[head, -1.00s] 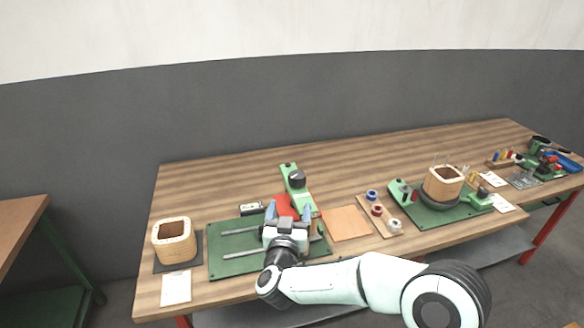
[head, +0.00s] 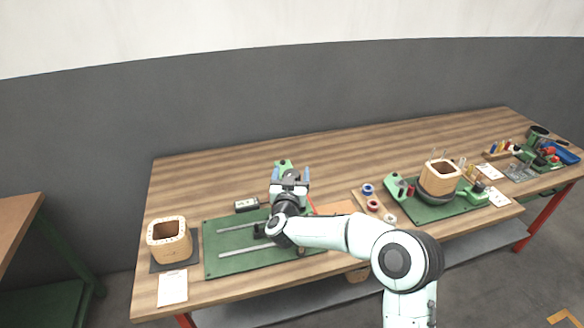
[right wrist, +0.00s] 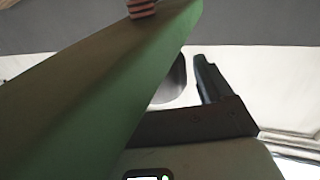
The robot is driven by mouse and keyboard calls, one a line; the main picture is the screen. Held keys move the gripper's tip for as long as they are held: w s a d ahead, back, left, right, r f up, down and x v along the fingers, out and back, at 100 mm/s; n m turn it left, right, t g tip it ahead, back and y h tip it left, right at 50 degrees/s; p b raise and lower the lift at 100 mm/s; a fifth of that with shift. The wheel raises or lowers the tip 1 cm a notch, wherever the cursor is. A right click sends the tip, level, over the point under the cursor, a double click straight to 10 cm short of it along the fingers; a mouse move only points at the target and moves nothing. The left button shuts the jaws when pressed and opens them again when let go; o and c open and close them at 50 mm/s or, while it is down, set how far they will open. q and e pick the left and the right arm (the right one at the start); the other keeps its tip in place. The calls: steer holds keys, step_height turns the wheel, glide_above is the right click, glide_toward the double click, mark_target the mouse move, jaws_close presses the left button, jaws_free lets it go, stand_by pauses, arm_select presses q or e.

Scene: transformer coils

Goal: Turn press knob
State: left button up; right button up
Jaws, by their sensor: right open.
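The green press (head: 284,164) stands near the middle of the table, mostly hidden behind my right gripper in the head view. Its dark knob (head: 292,175) shows between the fingers of my right gripper (head: 291,174). The gripper is open, with one blue-tipped finger on each side of the knob; I cannot tell whether they touch it. In the right wrist view a green beam (right wrist: 95,85), probably the press arm, crosses close to the camera. A dark finger (right wrist: 208,78) shows to its right. My left gripper is not in view.
A green base plate with rails (head: 225,262) lies below my right arm. A wooden coil frame (head: 170,240) stands at the left. Coloured spools (head: 372,205) and a second wooden frame (head: 440,177) are to the right. The rear of the table is clear.

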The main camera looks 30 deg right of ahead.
steer(key=shift+w+d, duration=0.45)
steer(key=shift+w, duration=0.15)
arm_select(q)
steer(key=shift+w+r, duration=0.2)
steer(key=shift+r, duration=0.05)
arm_select(e)
steer(key=c, duration=1)
steer(key=shift+o, duration=0.2)
steer(key=shift+m+g+h+p, duration=0.35)
steer(key=shift+m+g+h, duration=0.35)
steer(key=shift+h, duration=0.1)
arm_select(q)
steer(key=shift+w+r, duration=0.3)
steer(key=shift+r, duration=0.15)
arm_select(e)
steer(key=shift+s+d+m+g+h, duration=0.1)
steer(key=shift+m+g+h, duration=0.3)
steer(key=shift+h, duration=0.1)
steer(key=o, duration=1)
steer(key=shift+c, duration=0.2)
steer(key=shift+s, duration=0.1)
